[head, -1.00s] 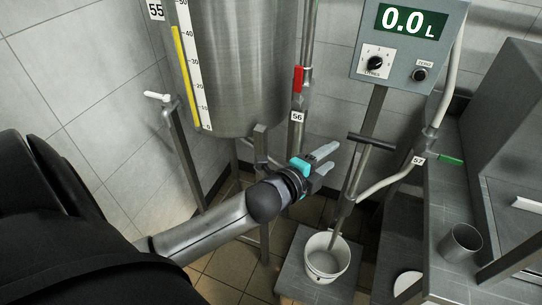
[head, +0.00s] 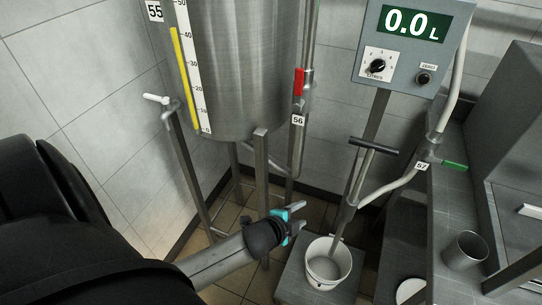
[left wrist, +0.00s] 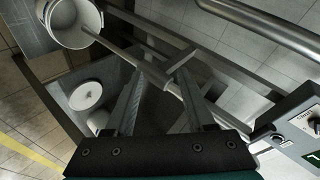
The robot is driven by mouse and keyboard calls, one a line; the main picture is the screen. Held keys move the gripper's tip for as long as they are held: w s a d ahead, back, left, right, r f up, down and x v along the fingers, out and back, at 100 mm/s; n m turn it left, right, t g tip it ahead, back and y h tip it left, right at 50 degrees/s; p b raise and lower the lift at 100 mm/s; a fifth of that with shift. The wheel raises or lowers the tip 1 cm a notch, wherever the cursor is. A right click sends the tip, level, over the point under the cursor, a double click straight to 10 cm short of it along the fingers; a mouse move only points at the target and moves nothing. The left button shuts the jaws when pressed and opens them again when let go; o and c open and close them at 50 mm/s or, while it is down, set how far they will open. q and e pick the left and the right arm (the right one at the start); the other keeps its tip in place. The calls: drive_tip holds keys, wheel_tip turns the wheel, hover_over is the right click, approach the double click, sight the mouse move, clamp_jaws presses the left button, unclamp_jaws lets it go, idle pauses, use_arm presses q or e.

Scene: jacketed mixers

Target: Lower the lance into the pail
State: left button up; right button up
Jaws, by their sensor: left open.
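The lance (head: 351,194) is a slim grey metal tube with a black T-handle (head: 374,145) at its top; it slants down to the pail. The white pail (head: 316,271) stands on a grey plinth, and the lance's lower end shows at its mouth; how deep it reaches I cannot tell. My left gripper (head: 299,216) is open and empty, left of the lance and above the pail's left side. In the left wrist view the lance (left wrist: 122,51) crosses beyond the open fingers, and the pail (left wrist: 68,38) is at the upper left. My right gripper is not in view.
A steel tank (head: 243,70) with a level scale stands behind. A display box (head: 414,45) reading 0.0 L is on a post. A hose (head: 388,186) joins the lance near a green-handled valve (head: 455,166). A metal cup (head: 465,250) stands on the right bench.

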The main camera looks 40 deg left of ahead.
use_arm(q)
drive_tip(key=s+f+n+g, duration=0.4)
drive_tip(key=s+f, duration=0.8)
drive_tip(key=f, duration=0.4)
drive_tip(key=shift+a+f+n+g+y+b, duration=0.25)
drive_tip(key=shift+f+n+g+y+b, duration=0.05)
drive_tip(key=shift+n+b, duration=0.15)
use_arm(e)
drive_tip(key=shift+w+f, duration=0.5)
